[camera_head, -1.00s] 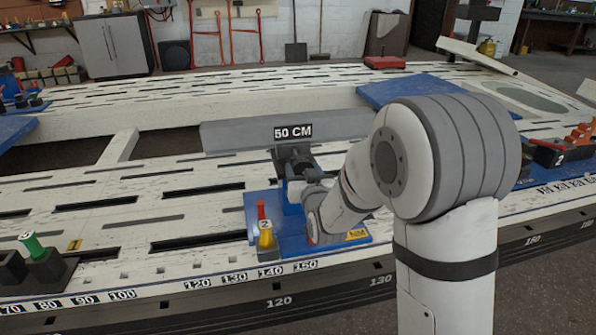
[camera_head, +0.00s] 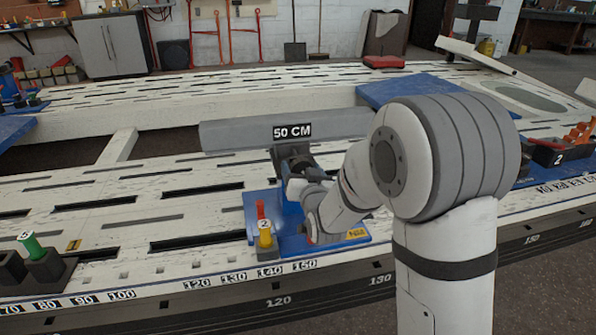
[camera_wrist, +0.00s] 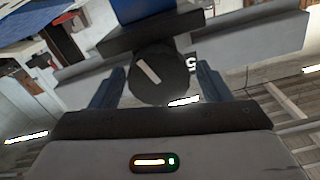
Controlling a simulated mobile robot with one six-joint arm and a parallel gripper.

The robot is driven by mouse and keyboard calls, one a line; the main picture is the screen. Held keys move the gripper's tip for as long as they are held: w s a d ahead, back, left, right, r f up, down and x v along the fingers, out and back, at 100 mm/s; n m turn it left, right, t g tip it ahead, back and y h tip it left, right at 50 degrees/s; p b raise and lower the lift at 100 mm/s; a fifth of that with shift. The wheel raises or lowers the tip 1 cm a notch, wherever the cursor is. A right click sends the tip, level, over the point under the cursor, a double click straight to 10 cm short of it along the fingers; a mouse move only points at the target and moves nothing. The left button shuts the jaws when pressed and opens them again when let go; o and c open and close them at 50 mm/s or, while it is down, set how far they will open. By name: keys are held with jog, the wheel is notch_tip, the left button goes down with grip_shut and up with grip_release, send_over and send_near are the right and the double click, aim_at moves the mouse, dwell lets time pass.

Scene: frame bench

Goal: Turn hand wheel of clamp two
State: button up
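Clamp two stands on a blue base plate (camera_head: 292,243) at the front edge of the slotted frame bench, with a dark upper part (camera_head: 293,158) in front of the 50 CM beam. My gripper (camera_head: 299,188) is at the clamp, coming in from the right. In the wrist view, the dark round hand wheel (camera_wrist: 155,82) with a white mark on its face sits between the two blue-grey fingers of my gripper (camera_wrist: 160,86). The fingers are apart, with a narrow gap visible on each side of the wheel. In the head view my arm hides part of the clamp.
A red and yellow peg piece (camera_head: 264,232) marked 2 stands at the left of the base plate. A grey beam (camera_head: 240,134) marked 50 CM lies behind the clamp. A green peg (camera_head: 29,245) in a dark block is at far left. The bench top between is clear.

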jog(key=shift+o, duration=0.4)
jog(key=shift+s+d, duration=0.1)
jog(key=p+v, duration=0.2)
jog(key=v, duration=0.5)
jog(key=shift+s, duration=0.3)
jog(key=shift+r, duration=0.15)
jog(key=s+d+r+g+h+p, duration=0.2)
jog(key=s+d+r+g+p, duration=0.15)
jog(key=r+p, duration=0.55)
jog(key=s+d+r+g+h+p, duration=0.1)
jog(key=s+d+r+g+p, duration=0.2)
jog(key=r+p, duration=0.6)
jog(key=s+d+r+g+h+p, duration=0.1)
jog(key=s+d+r+g+p, duration=0.3)
jog(key=s+r+p, duration=0.5)
jog(key=s+d+r+g+h+p, duration=0.1)
jog(key=s+d+r+g+p, duration=0.3)
jog(key=s+r+p, duration=0.6)
jog(key=shift+s+d+r+m+p, duration=0.3)
jog(key=shift+d+p, duration=0.1)
jog(key=shift+p, duration=0.35)
